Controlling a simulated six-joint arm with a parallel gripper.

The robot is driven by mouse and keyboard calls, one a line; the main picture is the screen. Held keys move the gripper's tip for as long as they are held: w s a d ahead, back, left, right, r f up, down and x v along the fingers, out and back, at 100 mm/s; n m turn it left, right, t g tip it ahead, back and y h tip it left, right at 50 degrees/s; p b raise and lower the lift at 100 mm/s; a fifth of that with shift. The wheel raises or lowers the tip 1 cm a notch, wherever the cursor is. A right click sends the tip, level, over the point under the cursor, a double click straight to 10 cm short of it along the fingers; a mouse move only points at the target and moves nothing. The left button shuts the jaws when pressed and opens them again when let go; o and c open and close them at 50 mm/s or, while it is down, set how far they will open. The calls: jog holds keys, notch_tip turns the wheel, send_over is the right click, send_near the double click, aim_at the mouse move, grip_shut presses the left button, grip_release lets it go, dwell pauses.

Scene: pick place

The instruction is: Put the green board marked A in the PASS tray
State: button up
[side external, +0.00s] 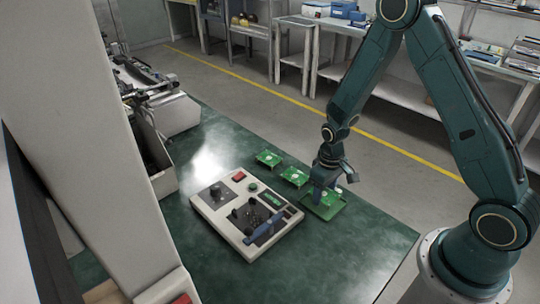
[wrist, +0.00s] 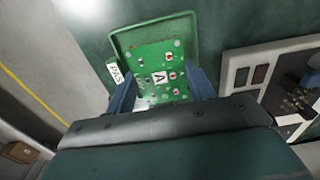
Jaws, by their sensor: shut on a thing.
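The green board marked A (wrist: 161,78) is held between the two fingers of my gripper (wrist: 163,92) in the wrist view. The board carries several small parts and a white A label. It lies over or inside the green PASS tray (wrist: 126,41), whose white label (wrist: 114,74) shows at the left rim. In the side view my gripper (side external: 325,190) points down at the tray (side external: 326,216) and hides most of the board. I cannot tell whether the board touches the tray floor.
Two more green items with white marks, one (side external: 295,176) and another (side external: 268,158), lie in a row beyond the tray. A control box (side external: 220,213) with knobs and a blue lever stands to the left. The front of the green table (side external: 345,260) is clear.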

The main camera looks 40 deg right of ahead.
aim_at(325, 193)
jog(key=shift+f, duration=0.8)
jog(key=shift+f, duration=0.15)
jog(key=o, duration=0.6)
jog(key=shift+c, duration=0.2)
jog(key=shift+r, duration=0.2)
notch_tip(325, 193, up, 12)
jog(key=shift+r, duration=0.1)
dwell(0.5)
